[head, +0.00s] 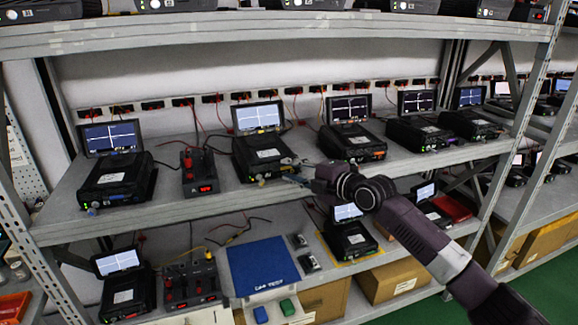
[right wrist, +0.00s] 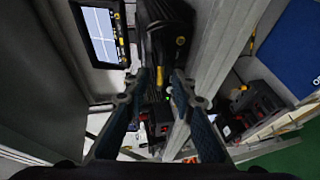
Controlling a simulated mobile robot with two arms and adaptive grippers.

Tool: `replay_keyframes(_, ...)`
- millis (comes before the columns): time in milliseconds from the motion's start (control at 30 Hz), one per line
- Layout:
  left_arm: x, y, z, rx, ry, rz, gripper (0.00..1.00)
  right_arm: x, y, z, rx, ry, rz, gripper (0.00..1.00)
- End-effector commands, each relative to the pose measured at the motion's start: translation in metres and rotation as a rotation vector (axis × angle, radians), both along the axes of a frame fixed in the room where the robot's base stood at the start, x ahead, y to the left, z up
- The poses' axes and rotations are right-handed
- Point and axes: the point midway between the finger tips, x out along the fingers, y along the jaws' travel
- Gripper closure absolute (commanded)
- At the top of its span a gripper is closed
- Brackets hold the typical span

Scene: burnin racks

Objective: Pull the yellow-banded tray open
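No tray with a clear yellow band can be made out. A black instrument (head: 262,155) with a lit screen stands on the middle shelf, with small yellow parts at its front. My right gripper (head: 288,171) is at this front, its arm coming in from the lower right. In the right wrist view its two fingers (right wrist: 160,80) are apart, and the dark instrument (right wrist: 165,22) with a yellow fitting lies beyond and between the tips. I cannot tell whether they touch it. Another black instrument (head: 352,243) on the lower shelf has a yellow edge around its base. My left gripper is not in view.
Several similar instruments line the middle shelf (head: 58,229). A small red-display unit (head: 199,172) stands left of my gripper. Below are a blue board (head: 258,266) and cardboard boxes (head: 398,277). A rack post (head: 522,130) rises at the right.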

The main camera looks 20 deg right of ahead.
Motion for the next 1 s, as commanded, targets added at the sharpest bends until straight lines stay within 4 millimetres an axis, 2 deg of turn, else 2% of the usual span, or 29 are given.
replay_keyframes(200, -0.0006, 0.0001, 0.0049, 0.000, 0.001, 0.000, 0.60, 0.0135, 0.0063, -0.0027, 0.001, 0.000, 0.000, 0.76)
replay_keyframes(467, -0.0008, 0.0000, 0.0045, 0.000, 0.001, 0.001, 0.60, 0.0145, 0.0069, -0.0040, 0.000, 0.000, 0.000, 0.76)
replay_keyframes(700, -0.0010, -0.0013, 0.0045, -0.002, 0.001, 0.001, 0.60, 0.0144, 0.0066, -0.0040, 0.000, 0.000, -0.001, 1.00)
replay_keyframes(1000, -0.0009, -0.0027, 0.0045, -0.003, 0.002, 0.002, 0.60, 0.0143, 0.0066, -0.0041, -0.001, 0.001, -0.001, 1.00)
